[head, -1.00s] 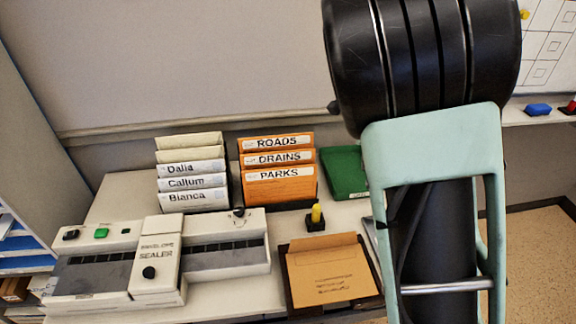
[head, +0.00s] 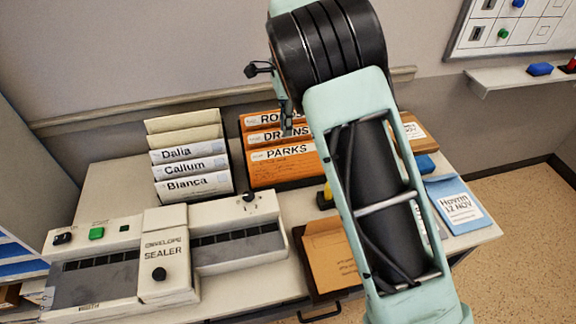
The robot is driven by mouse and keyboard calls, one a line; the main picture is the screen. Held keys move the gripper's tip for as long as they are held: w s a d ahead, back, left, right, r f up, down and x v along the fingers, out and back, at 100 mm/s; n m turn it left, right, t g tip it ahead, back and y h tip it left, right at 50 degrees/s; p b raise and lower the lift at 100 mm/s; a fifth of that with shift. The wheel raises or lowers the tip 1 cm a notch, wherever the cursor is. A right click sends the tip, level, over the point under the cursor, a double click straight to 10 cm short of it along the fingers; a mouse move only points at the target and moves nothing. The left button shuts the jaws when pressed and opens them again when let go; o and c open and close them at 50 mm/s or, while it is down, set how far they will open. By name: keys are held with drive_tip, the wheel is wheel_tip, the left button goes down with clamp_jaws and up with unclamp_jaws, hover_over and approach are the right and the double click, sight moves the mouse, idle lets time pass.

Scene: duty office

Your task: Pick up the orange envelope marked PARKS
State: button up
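The orange envelope marked PARKS (head: 284,164) stands upright at the front of a rack, with orange envelopes marked DRAINS (head: 262,136) and ROADS (head: 258,120) behind it. My arm covers the right part of this row. My gripper (head: 287,128) points down over the row, its tips in front of the DRAINS label and just above the top edge of PARKS. It is small and partly hidden by my wrist. I cannot tell whether it touches an envelope or how its fingers stand.
A rack of white and cream envelopes (head: 186,163) stands left of the orange ones. The envelope sealer (head: 168,262) fills the front left. A tray with a brown envelope (head: 335,262) lies in front, partly behind my arm. A blue envelope (head: 457,203) lies at the right.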

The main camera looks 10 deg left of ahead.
sight(288, 145)
wheel_tip(288, 145, down, 8)
drive_tip(key=shift+w+d+f+p, duration=0.1)
drive_tip(key=shift+w+p, duration=0.05)
drive_tip(key=shift+p, duration=0.35)
clamp_jaws()
drive_tip(key=shift+w+r, duration=0.1)
drive_tip(key=shift+r, duration=0.1)
